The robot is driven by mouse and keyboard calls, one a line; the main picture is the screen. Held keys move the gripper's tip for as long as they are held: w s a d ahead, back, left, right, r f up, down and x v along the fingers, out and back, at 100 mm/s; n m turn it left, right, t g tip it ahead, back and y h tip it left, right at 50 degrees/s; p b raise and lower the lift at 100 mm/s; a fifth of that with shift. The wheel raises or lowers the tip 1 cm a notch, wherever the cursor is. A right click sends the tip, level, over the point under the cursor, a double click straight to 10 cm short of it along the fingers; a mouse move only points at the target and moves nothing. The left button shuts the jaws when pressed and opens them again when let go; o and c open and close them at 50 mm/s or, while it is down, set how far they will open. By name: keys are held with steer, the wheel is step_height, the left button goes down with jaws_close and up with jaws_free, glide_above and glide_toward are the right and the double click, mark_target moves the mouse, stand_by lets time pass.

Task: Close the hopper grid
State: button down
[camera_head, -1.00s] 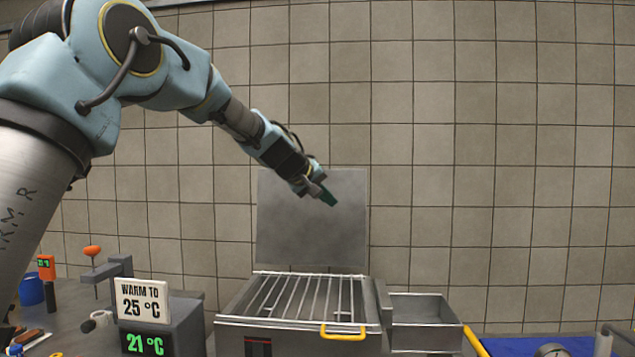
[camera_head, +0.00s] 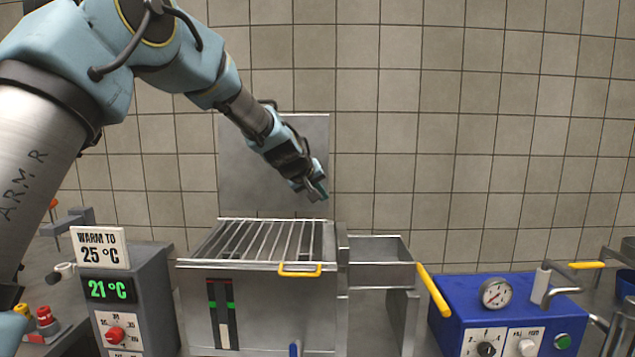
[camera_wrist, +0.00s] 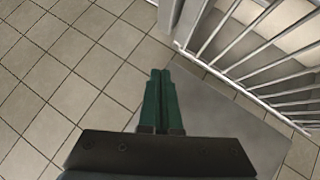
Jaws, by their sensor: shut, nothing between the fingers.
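The hopper grid (camera_head: 262,241) is a set of metal bars with a yellow handle (camera_head: 300,269) at its front edge. It lies over the top of the steel hopper (camera_head: 262,305), looking flat or nearly so in the head view. Its bars also show at the upper right of the wrist view (camera_wrist: 250,50). An upright grey panel (camera_head: 272,160) stands behind the hopper. My gripper (camera_head: 319,192) is above the back right of the grid, apart from it, in front of the panel. Its green fingers (camera_wrist: 161,95) are together and hold nothing.
A steel side tray (camera_head: 380,250) adjoins the hopper on the right, with a yellow-handled lever (camera_head: 433,290) beside it. A blue machine with a gauge (camera_head: 496,294) stands farther right. A control box reading 21 °C (camera_head: 108,290) stands at left. The air above the grid's front is clear.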

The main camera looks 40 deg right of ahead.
mark_target(331, 234)
steer(key=shift+m+t+y, duration=0.3)
steer(key=shift+y, duration=0.2)
steer(key=f, duration=0.5)
steer(key=s+d+f+b, duration=0.1)
steer(key=f, duration=0.1)
steer(key=shift+d+f, duration=0.1)
steer(key=shift+f, duration=0.1)
steer(key=shift+s+f, duration=0.15)
steer(key=shift+f, duration=0.65)
steer(key=shift+s+f, duration=0.1)
steer(key=shift+f, duration=0.1)
steer(key=shift+r, duration=0.1)
step_height(331, 234, up, 4)
steer(key=shift+r+p, duration=0.1)
steer(key=shift+p, duration=0.8)
steer(key=s+a+r+b, duration=0.2)
steer(key=s+a+r, duration=0.2)
steer(key=r, duration=0.4)
steer(key=shift+s+a+b, duration=0.4)
